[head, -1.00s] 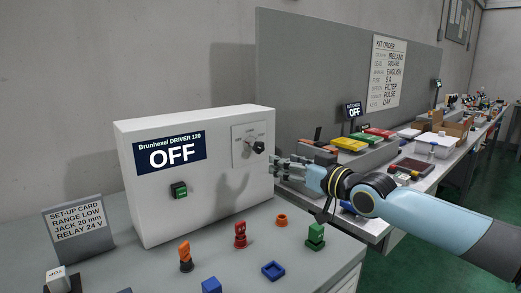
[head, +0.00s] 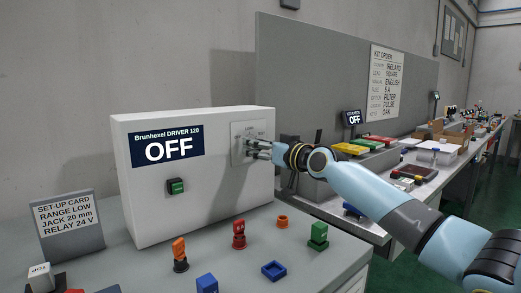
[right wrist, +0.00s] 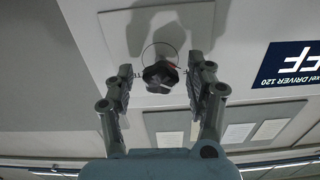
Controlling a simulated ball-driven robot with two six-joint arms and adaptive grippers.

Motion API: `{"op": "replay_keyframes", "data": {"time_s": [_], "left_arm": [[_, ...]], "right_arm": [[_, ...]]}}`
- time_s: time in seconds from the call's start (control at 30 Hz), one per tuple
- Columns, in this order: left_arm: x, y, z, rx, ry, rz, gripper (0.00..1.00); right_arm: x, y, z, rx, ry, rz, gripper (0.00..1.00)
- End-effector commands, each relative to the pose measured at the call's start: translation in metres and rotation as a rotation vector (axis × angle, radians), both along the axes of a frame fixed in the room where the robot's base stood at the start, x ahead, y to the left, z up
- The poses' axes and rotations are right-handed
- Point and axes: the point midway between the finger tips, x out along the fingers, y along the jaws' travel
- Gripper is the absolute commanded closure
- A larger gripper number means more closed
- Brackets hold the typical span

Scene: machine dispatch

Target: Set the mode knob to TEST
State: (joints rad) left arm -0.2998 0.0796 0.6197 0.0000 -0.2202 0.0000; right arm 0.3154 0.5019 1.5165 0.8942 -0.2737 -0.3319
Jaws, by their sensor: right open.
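The white driver box (head: 215,190) stands on the grey bench, its screen (head: 167,148) reading OFF. The mode knob sits on a light plate (head: 237,130) at the upper right of the box front; in the head view my right gripper (head: 254,148) covers it. In the right wrist view the dark knob (right wrist: 160,76) shows between the two spread fingers of my right gripper (right wrist: 158,92), with a gap on each side. The picture there is upside down. The right gripper is open. The lettering around the knob is too small to read. My left gripper is out of view.
A green button (head: 175,186) is on the box front. A set-up card (head: 68,225) stands left. A grey partition (head: 310,80) rises behind.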

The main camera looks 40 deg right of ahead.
Motion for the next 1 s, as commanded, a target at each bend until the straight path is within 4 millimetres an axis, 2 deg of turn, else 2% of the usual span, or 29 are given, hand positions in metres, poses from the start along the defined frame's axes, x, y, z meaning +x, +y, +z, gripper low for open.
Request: {"op": "replay_keyframes", "data": {"time_s": [0.13,0.57,1.0], "left_arm": [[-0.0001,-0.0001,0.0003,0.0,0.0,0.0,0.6],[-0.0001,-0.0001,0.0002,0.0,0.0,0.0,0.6],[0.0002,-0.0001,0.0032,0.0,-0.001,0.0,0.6]], "right_arm": [[-0.0002,0.0001,0.0,0.0,0.0,0.0,0.45],[-0.0005,0.0001,-0.0003,0.0,0.001,0.0,1.0],[-0.0006,0.0001,-0.0002,0.099,0.009,-0.001,1.0]]}}
